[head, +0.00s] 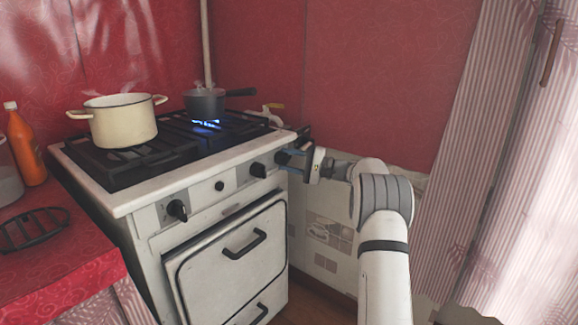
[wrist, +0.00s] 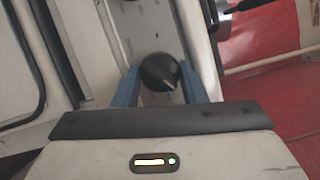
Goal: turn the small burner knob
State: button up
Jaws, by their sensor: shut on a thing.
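The stove's front panel carries a row of dark knobs. My gripper (head: 291,159) is at the right end of this row. In the wrist view my gripper's blue fingers (wrist: 160,76) stand on either side of a round black knob (wrist: 158,68) with a pale pointer line, and they are shut on it. The pointer line slants toward the lower right of that view. The held knob (head: 282,158) is partly hidden by the fingers in the head view. Blue flame (head: 207,125) shows under the dark saucepan (head: 205,103).
Other controls are the left knob (head: 177,210), a small round button (head: 219,186) and another knob (head: 258,170). A cream pot (head: 122,120) steams on the left burner. The oven door handle (head: 245,244) juts out below. An orange bottle (head: 26,147) stands on the red counter (head: 75,250).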

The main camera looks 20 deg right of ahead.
jog(key=n+h+b, duration=0.1)
jog(key=n, duration=0.1)
jog(key=n+g+b, duration=0.1)
jog(key=n, duration=0.2)
jog(key=shift+h, duration=0.4)
jog(key=n+h+b, duration=0.1)
jog(key=n+b, duration=0.1)
jog(key=n+h+b, duration=0.1)
jog(key=n+b, duration=0.1)
jog(key=shift+s+a+r+n, duration=0.1)
jog(key=shift+a+r+n, duration=0.05)
jog(key=shift+n, duration=0.25)
jog(key=shift+r+h, duration=0.1)
jog(key=shift+h, duration=0.2)
jog(key=o, duration=1)
jog(key=shift+r, duration=0.1)
jog(key=shift+p+v, duration=1.1)
jog(key=shift+v, duration=2.85)
